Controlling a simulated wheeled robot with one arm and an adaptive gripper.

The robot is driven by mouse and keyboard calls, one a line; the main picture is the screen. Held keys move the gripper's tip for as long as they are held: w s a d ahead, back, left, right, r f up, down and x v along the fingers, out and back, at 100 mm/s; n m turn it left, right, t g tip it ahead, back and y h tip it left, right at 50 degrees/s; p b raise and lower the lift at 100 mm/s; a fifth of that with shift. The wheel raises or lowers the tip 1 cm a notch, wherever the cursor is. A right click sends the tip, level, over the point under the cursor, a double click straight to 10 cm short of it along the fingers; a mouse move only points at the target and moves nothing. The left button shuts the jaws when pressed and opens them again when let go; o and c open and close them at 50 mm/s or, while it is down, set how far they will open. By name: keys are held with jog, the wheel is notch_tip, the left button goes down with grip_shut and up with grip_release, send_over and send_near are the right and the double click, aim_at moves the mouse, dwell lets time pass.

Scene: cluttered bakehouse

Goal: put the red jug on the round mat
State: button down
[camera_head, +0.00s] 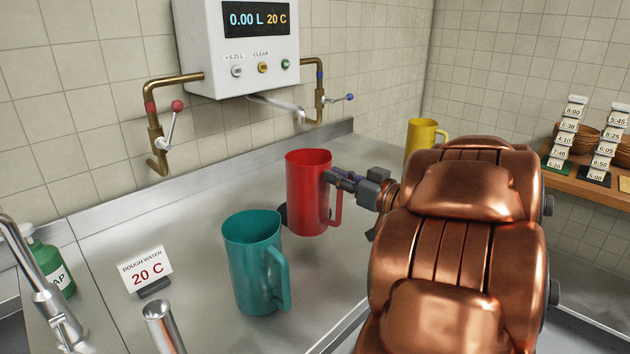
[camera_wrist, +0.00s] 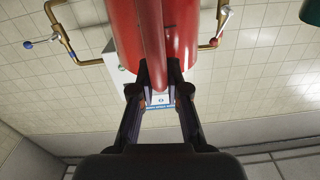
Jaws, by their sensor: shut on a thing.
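The red jug (camera_head: 308,190) is upright over the steel counter below the water dispenser. My gripper (camera_head: 338,181) is at its right side, shut on its handle. In the wrist view, my fingers (camera_wrist: 160,82) close on the handle of the red jug (camera_wrist: 185,30). I cannot tell whether the jug's base touches the counter. A dark rounded shape (camera_head: 281,215) shows on the counter just left of the jug's base. It may be the round mat, but most of it is hidden by the jugs.
A teal jug (camera_head: 254,262) stands close in front of the red jug. A yellow jug (camera_head: 425,134) is at the back right. A label card (camera_head: 147,269), a metal cylinder (camera_head: 163,326), a tap (camera_head: 45,290) and a green soap bottle (camera_head: 52,262) are at left. The dispenser (camera_head: 240,45) hangs above.

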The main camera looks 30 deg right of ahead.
jog(key=w+d, duration=0.2)
jog(key=w, duration=0.2)
jog(key=w+d+p, duration=0.1)
jog(key=w, duration=0.3)
jog(key=w+d+f, duration=0.1)
jog(key=w+d, duration=0.1)
jog(key=w, duration=0.2)
jog(key=shift+w+d+p, duration=0.15)
jog(key=shift+d+p, duration=0.2)
jog(key=shift+f, duration=1.95)
jog(key=c, duration=1.2)
grip_release()
jog(key=shift+o, duration=0.2)
jog(key=b+v, duration=0.1)
jog(key=v, duration=1.1)
